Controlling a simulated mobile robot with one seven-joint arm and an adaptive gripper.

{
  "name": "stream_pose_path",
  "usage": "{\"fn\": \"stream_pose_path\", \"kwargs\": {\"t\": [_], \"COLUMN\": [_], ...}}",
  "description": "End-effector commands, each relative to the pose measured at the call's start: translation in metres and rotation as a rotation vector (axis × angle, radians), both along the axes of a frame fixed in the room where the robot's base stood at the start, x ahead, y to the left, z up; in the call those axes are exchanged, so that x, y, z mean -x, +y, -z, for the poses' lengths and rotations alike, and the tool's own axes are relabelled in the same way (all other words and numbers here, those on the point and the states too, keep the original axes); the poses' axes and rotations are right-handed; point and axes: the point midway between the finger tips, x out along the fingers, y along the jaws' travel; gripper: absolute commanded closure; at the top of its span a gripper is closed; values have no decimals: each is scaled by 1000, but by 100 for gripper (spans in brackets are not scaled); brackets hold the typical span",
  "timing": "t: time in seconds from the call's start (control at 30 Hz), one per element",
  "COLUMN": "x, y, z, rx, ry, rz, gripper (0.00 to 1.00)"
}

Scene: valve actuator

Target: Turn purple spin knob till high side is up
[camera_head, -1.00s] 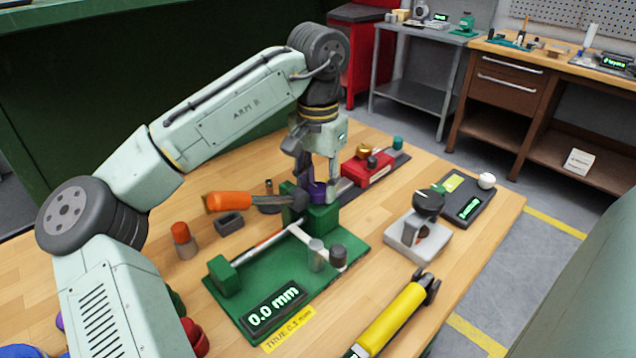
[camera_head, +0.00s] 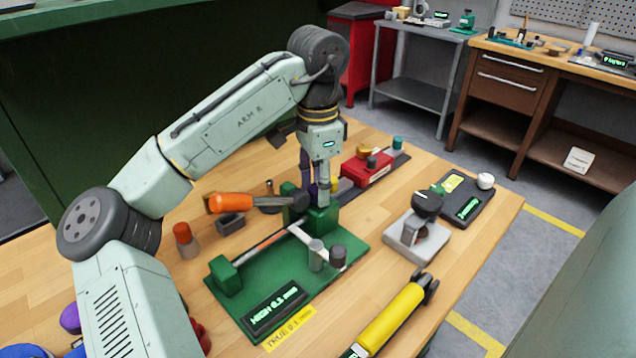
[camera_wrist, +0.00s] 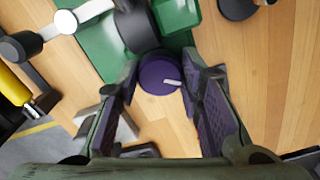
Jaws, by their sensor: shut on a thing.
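The purple spin knob (camera_wrist: 158,75) sits between the two fingers of my gripper (camera_wrist: 165,85) in the wrist view. A short white mark on its top points to the right. In the head view the knob (camera_head: 313,188) is mostly hidden behind my gripper (camera_head: 315,195), which reaches straight down and is shut on it. The knob is on the green fixture (camera_head: 340,243), beside its upright block. The fixture's display (camera_head: 276,308) reads HIGH with a value that looks like 0.3 mm. A yellow label in front of it reads TRUE 0.1 mm.
An orange-handled tool (camera_head: 235,203) lies just left of my gripper, its dark head by the fixture block. A red device (camera_head: 367,168) is behind, a grey stand with a black dial (camera_head: 428,205) right, and a yellow-handled tool (camera_head: 393,318) in front.

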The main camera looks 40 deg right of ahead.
Motion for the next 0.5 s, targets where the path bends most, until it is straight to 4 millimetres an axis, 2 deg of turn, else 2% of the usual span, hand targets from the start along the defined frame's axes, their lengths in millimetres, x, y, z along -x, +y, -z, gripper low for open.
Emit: {"fn": "stream_pose_path", "kwargs": {"t": [0.5], "x": [-1], "y": [0], "z": [0], "rx": [0], "ry": [-1], "rz": [490], "gripper": [94]}}
